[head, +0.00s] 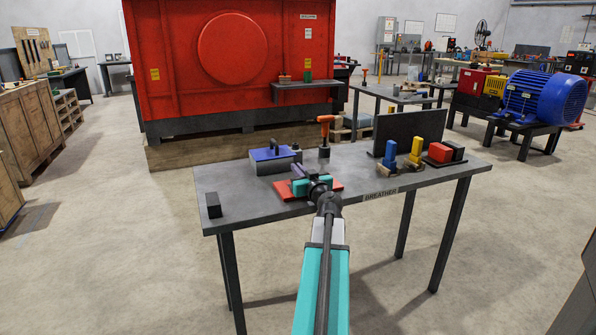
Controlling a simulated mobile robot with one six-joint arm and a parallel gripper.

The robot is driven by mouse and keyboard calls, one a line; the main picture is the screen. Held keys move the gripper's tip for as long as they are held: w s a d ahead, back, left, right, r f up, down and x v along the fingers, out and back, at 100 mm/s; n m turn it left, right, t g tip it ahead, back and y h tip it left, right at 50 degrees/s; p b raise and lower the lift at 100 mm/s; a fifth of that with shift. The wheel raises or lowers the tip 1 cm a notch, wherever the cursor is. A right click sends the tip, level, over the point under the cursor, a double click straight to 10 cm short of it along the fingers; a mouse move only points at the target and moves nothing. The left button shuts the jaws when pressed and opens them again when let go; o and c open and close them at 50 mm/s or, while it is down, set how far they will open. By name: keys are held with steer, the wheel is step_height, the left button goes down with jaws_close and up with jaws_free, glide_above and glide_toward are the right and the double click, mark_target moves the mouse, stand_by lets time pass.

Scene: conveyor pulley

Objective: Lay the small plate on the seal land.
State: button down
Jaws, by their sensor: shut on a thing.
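My gripper (313,185) is over the front middle of the grey table. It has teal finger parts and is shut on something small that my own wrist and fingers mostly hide. A bluish-purple piece (297,171) shows just behind the fingers; I cannot tell if it is the held thing. A flat red piece (284,192) lies under and around the fingers; I cannot tell if they touch it. A grey block with a blue top and dark handle (273,157) stands just behind, to the left. I cannot tell which surface is the seal land.
The table (240,203) carries a label reading "BREATHER". A black block (213,205) stands at its left end. An orange-handled tool (325,133) stands behind my gripper. Blue (390,154), yellow (416,152) and red (440,152) pieces stand at the right, before a dark upright panel (409,131).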

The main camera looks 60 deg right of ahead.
steer(key=c, duration=1.8)
jaws_free()
steer(key=shift+c, duration=0.2)
steer(key=shift+s+a, duration=0.1)
steer(key=shift+v, duration=4.1)
steer(key=shift+f+b, duration=0.1)
steer(key=shift+b, duration=1.15)
steer(key=s+b, duration=0.1)
steer(key=b, duration=0.3)
steer(key=shift+a+b, duration=0.35)
steer(key=s+b, duration=0.1)
steer(key=b, duration=0.3)
steer(key=shift+a+b, duration=0.35)
steer(key=shift+a, duration=0.05)
steer(key=shift+b+v, duration=1.4)
steer(key=shift+b, duration=0.25)
